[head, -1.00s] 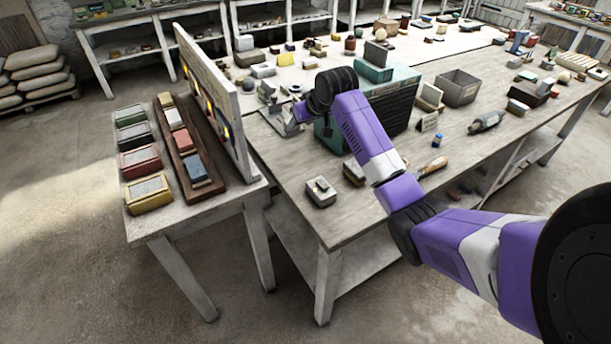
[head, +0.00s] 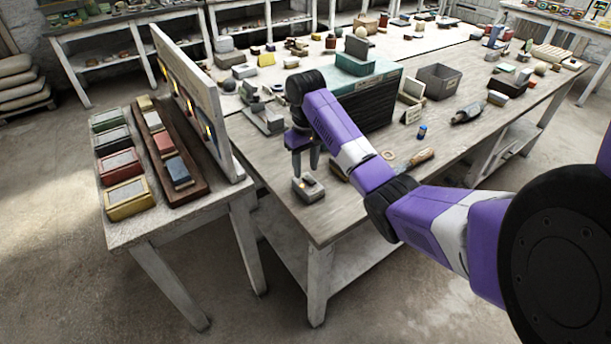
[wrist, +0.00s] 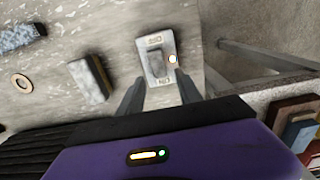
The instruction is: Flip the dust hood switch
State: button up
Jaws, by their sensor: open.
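A small pale grey switch box (head: 308,190) with a raised rocker sits near the front left corner of the big workbench. In the wrist view the switch box (wrist: 153,41) has a grey rocker (wrist: 157,64), small labels at both ends and a glowing lamp at its right edge. The labels are too small to read. My gripper (head: 304,168) points down just above the box in the head view. In the wrist view my gripper (wrist: 160,88) is open, its two dark fingers on either side of the near end of the box. Contact cannot be told.
A green-and-black cabinet (head: 365,105) stands behind my arm. A wooden-handled tool (head: 408,160) and a blue-capped bottle (head: 422,132) lie to the right. A small table with coloured boxes (head: 125,195) and an upright panel (head: 200,105) stands left. The bench edge is close to the box.

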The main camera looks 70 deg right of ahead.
jog(key=shift+f, duration=1.1)
grip_shut()
